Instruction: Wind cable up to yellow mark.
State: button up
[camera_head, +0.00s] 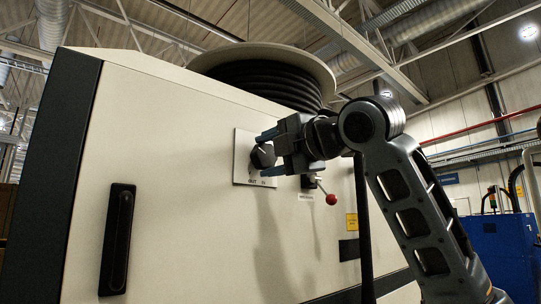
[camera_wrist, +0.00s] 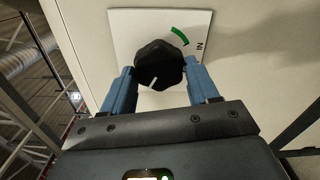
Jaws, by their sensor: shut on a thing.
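A black rotary knob (camera_wrist: 160,66) sits on a white plate (camera_wrist: 190,28) with a green arc and the marking IN. The knob's white pointer line aims toward the bottom of the wrist view, away from the green arc. My gripper (camera_wrist: 162,82) has its blue fingers on both sides of the knob and is shut on it. In the head view the knob (camera_head: 262,156) and my gripper (camera_head: 268,154) are at the cabinet front. Black cable (camera_head: 268,82) is wound on a pale reel (camera_head: 300,53) on top of the cabinet. No yellow mark shows on the visible cable.
The cream cabinet (camera_head: 150,150) has a black handle (camera_head: 117,240) at left. A red-tipped lever (camera_head: 331,199) sticks out just below my gripper. A yellow label (camera_head: 351,221) is at its right. A blue box (camera_head: 500,250) stands at far right.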

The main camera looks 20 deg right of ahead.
jog(key=m, duration=0.5)
jog(key=shift+r+m, duration=0.1)
jog(key=shift+m, duration=0.2)
jog(key=m+p, duration=0.1)
jog(key=m, duration=0.3)
jog(key=shift+d+m, duration=0.1)
jog(key=shift+m, duration=0.2)
jog(key=m, duration=0.5)
jog(key=shift+w, duration=0.1)
jog(key=m, duration=0.5)
jog(key=shift+d, duration=0.1)
jog(key=m, duration=0.9)
jog(key=shift+d, duration=0.1)
jog(key=m, duration=0.3)
jog(key=shift+m, duration=0.3)
jog(key=shift+d+f+m, duration=0.1)
jog(key=shift+f+m, duration=0.1)
jog(key=shift+m, duration=2.1)
